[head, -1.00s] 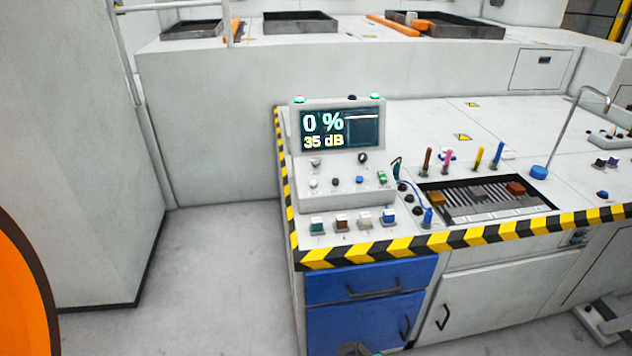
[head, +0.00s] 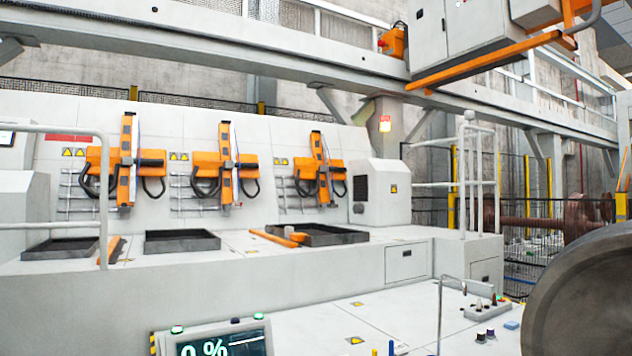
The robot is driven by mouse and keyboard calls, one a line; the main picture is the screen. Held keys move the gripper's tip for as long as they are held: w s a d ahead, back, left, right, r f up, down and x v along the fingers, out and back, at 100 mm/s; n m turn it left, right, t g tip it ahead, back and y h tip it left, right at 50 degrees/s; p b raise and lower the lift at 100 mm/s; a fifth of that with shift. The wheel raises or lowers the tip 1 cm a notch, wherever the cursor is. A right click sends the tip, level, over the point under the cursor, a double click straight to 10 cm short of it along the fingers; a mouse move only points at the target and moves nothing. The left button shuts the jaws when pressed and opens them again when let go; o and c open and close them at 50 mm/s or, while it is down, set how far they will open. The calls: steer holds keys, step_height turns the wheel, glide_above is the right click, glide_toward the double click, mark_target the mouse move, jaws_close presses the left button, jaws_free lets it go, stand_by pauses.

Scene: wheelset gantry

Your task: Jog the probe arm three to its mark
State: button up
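Three orange probe arms hang in a row on the white gantry wall, each with black cables beside it. The left probe arm (head: 126,160) and the middle probe arm (head: 226,165) stand upright. The right probe arm (head: 320,168) also hangs about upright. I cannot tell which one is numbered three, and no mark for it is clear. My gripper is not in view.
Black trays (head: 183,241) sit on the ledge below the arms, with an orange bar beside two of them. White railings (head: 103,200) stand at left and right. A large dark wheel (head: 585,295) fills the lower right. A control box (head: 487,308) stands on the worktop.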

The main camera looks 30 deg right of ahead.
jaws_close()
stand_by(1.7)
